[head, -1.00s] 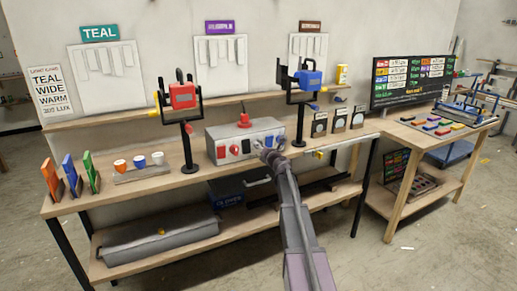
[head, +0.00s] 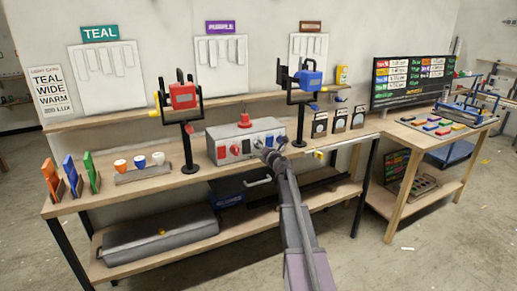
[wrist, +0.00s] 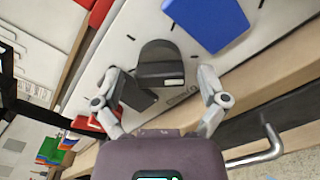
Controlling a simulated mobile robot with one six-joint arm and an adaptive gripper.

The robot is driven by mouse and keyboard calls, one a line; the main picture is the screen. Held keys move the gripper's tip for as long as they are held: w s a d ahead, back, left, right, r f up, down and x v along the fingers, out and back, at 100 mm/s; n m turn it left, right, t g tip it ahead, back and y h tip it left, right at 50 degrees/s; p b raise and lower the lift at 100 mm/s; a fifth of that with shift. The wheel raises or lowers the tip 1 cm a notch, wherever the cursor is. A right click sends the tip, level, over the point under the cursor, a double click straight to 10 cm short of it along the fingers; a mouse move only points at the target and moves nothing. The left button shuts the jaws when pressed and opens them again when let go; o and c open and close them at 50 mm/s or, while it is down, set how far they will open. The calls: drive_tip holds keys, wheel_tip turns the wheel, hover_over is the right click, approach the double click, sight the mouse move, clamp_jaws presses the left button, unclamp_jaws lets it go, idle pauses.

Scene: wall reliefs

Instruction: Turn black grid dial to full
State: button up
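The grey control box (head: 245,150) stands on the workbench with a red button on top and a row of knobs on its front. In the wrist view, the black dial (wrist: 160,58) has a rounded end and a pale mark. My gripper (wrist: 160,82) is open, with one finger on either side of the dial; I see no clear contact. A blue knob (wrist: 208,22) is just beyond it, and red parts (wrist: 100,12) show at the left. In the head view, my gripper (head: 266,152) is at the box's front and partly hides the knobs.
A red lamp (head: 182,96) and a blue lamp (head: 306,80) on stands flank the box. Cups in a holder (head: 140,172) stand to its left. A metal handle (wrist: 262,148) is close to the gripper's right side in the wrist view.

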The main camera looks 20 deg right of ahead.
drive_tip(key=shift+s, duration=0.15)
drive_tip(key=s, duration=1.1)
drive_tip(key=shift+s+d, duration=0.2)
drive_tip(key=shift+s, duration=0.2)
idle(0.4)
